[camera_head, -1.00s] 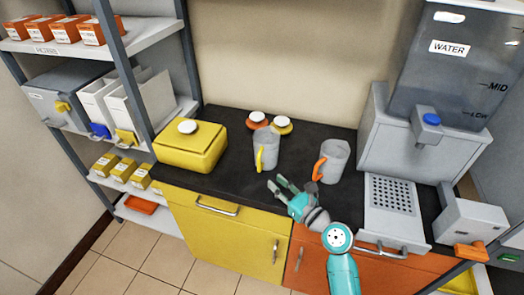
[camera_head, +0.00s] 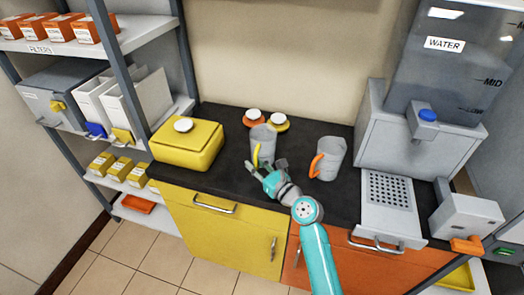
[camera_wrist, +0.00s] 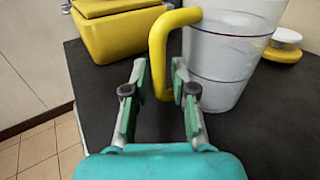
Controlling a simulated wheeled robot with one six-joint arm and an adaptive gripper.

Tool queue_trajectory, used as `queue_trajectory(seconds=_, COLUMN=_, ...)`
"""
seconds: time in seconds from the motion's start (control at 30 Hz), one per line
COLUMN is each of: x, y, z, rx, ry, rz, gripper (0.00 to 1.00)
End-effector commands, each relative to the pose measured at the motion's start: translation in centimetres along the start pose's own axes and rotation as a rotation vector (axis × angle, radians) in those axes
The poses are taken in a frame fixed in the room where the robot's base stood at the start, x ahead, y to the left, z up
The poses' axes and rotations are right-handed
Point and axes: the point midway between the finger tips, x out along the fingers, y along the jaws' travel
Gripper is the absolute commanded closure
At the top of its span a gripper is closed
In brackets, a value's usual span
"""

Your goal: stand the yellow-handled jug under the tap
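The yellow-handled jug (camera_head: 264,141) stands upright on the dark counter, grey and translucent, with its yellow handle (camera_head: 256,156) toward me. In the wrist view the jug (camera_wrist: 232,50) is at the upper right and its handle (camera_wrist: 158,52) is just beyond the fingertips. My gripper (camera_head: 265,167) is open in front of the handle; in the wrist view its fingers (camera_wrist: 158,80) are spread, with the handle's lower end seen between or just past the tips. I cannot tell whether they touch. The tap (camera_head: 427,117), with a blue top, is on the water dispenser at the right.
An orange-handled jug (camera_head: 329,158) stands right of my gripper. A perforated drip tray (camera_head: 371,217) lies below the tap. A yellow box (camera_head: 187,145) is at left, and two round-topped lids (camera_head: 279,123) are behind the jug. Dark counter (camera_head: 225,180) is clear in front.

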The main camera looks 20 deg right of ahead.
Motion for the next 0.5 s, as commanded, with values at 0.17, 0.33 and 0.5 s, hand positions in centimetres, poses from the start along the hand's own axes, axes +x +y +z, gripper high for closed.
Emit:
queue_trajectory(seconds=0.17, x=-0.03, y=0.0, z=0.0, rx=0.0, ry=0.0, rz=0.0, gripper=0.94)
queue_trajectory(seconds=0.33, x=-0.03, y=0.0, z=0.02, rx=0.0, ry=0.0, rz=0.0, gripper=1.0)
queue_trajectory(seconds=0.5, x=-0.04, y=0.0, z=0.02, rx=0.0, ry=0.0, rz=0.0, gripper=1.0)
